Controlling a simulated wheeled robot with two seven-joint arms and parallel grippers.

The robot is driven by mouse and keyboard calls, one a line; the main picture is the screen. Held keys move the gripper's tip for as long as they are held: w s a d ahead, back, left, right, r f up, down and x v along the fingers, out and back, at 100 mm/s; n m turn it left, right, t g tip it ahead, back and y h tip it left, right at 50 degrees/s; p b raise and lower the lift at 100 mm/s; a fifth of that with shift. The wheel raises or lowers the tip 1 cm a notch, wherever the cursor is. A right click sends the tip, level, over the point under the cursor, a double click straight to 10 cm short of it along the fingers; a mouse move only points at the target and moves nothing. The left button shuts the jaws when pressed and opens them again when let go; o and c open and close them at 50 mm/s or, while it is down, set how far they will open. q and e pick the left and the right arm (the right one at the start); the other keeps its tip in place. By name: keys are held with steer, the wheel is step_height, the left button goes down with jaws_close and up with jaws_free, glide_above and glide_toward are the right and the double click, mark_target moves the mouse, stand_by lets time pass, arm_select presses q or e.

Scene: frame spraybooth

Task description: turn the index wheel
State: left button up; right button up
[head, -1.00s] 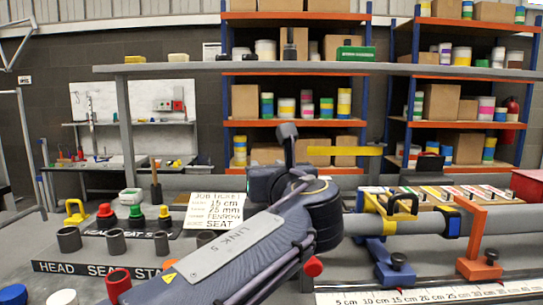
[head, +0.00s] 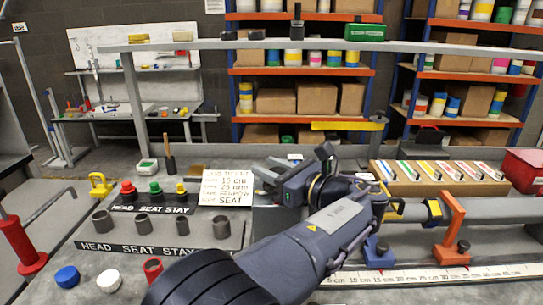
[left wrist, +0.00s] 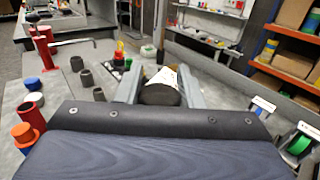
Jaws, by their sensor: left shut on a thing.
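My left gripper (head: 298,172) reaches in over the middle of the bench, with its jaws toward the job ticket (head: 224,190). In the left wrist view its two grey fingers (left wrist: 160,84) are on either side of a dark rounded piece (left wrist: 160,95), shut on it. I cannot tell for certain whether this piece is part of the index wheel; no wheel shows clearly as a whole. In the head view my own gripper and wrist hide most of that spot. My right gripper is not in view.
A grey pipe (head: 412,211) lies right of my wrist near an orange bracket (head: 451,228). A scale strip (head: 440,275) runs in front. Grey sleeves (head: 142,224) and colored caps stand left. A grey rail crosses above.

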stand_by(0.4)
arm_select(q)
steer(key=o, duration=1)
steer(key=shift+a, duration=0.1)
steer(key=v, duration=0.8)
steer(key=shift+w+p, duration=0.1)
steer(key=shift+p, duration=0.25)
